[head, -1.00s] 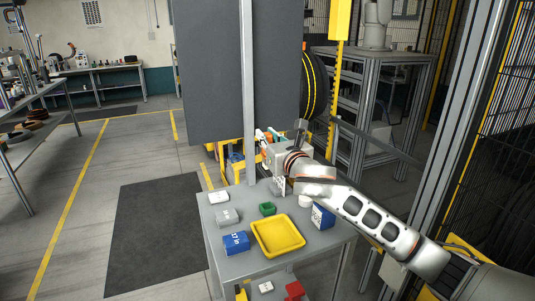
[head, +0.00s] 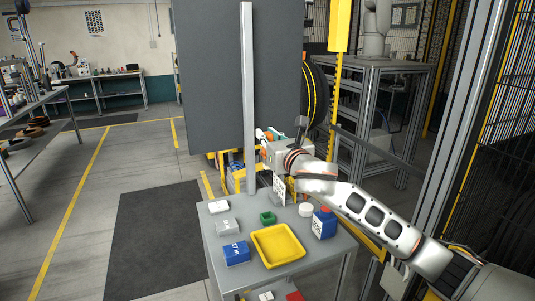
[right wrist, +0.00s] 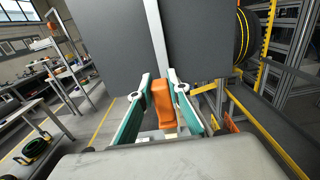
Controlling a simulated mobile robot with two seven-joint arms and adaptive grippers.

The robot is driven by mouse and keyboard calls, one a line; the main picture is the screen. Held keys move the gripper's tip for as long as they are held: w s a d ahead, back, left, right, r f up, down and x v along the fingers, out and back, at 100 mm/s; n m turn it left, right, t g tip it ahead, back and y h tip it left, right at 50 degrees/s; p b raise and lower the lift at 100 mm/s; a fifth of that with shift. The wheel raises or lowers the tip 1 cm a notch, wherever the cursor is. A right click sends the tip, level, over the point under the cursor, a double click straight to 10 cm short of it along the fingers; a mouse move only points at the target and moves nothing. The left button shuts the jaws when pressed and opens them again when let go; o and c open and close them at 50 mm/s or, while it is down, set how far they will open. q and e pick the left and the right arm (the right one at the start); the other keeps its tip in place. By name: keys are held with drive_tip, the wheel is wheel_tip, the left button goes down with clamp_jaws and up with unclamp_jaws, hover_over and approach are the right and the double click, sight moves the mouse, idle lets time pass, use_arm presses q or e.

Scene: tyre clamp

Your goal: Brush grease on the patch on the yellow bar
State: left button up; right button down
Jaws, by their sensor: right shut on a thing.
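My right gripper (head: 266,134) reaches in from the right in the head view, above the far edge of the small grey table. In the right wrist view its teal fingers (right wrist: 160,92) are shut on an orange piece (right wrist: 163,103), which looks like the brush handle. The bristles are hidden. A tall yellow bar (head: 338,75) stands right of the black tyre (head: 314,90), and lower yellow bars (right wrist: 265,130) show in the right wrist view. I cannot make out the patch or tell which bar bears it. My left gripper is not in view.
The grey table (head: 225,275) holds a yellow tray (head: 278,246), a green box (head: 267,218), blue boxes (head: 236,253) and a white round container (head: 306,210). A grey post (head: 248,90) and dark panel (head: 210,75) stand behind.

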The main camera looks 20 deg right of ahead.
drive_tip(key=shift+s+d+f, duration=0.2)
drive_tip(key=shift+f, duration=0.05)
drive_tip(key=s+d+f+t+b, duration=0.1)
drive_tip(key=s+d+f+t, duration=0.1)
drive_tip(key=s+d, duration=0.5)
drive_tip(key=s+d+f+t, duration=0.2)
drive_tip(key=s+d, duration=0.5)
drive_tip(key=d, duration=0.1)
wheel_tip(320, 180, down, 5)
drive_tip(key=b, duration=0.5)
drive_tip(key=shift+w+a+f+b, duration=0.1)
drive_tip(key=shift+a+f+b, duration=0.1)
drive_tip(key=shift+b, duration=0.15)
drive_tip(key=shift+f+b, duration=0.35)
drive_tip(key=shift+f, duration=0.25)
idle(1.1)
